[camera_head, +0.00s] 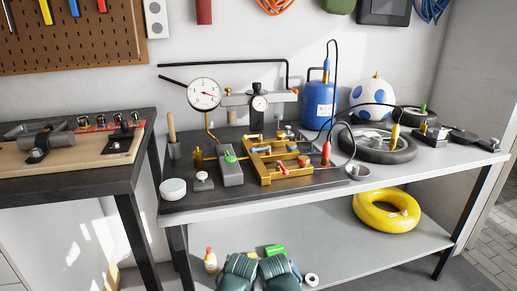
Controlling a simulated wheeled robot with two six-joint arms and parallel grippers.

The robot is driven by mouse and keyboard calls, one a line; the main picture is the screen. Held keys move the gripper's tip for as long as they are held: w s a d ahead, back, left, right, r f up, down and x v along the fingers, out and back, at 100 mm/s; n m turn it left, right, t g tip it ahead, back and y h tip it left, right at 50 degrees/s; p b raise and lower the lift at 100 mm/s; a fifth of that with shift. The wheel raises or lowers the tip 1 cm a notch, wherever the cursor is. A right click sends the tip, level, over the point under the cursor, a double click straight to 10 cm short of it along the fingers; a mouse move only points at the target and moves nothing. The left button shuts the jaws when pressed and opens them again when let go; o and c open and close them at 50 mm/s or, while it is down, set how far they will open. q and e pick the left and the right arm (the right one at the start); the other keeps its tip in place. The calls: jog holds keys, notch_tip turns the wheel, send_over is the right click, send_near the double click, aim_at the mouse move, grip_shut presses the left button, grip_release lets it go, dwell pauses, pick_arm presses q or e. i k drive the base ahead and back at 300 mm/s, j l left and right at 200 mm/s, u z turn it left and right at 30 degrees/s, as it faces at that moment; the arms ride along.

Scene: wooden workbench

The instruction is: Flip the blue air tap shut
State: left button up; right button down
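The blue air tap (260,149) is a small blue lever on the brass-coloured manifold (292,180) at the middle of the workbench. The lever looks roughly level and points sideways. It is too small to tell whether the tap is open or shut. Other taps on the manifold have red or orange levers (281,168). Neither of my grippers' fingers can be made out. Two dark green rounded shapes at the bottom middle may be parts of my own arms. Nothing touches the blue lever.
A grey block with a green button (231,170) stands just left of the manifold. A red-ended hose (326,153) rises at its right. Behind are gauges (204,94) and a blue tank (319,105). A white bowl (173,189) sits near the front left edge.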

aim_at(267, 148)
jog(key=l+u, duration=0.3)
jog(key=l, duration=0.75)
jog(key=l+u, duration=0.25)
jog(key=l, duration=0.85)
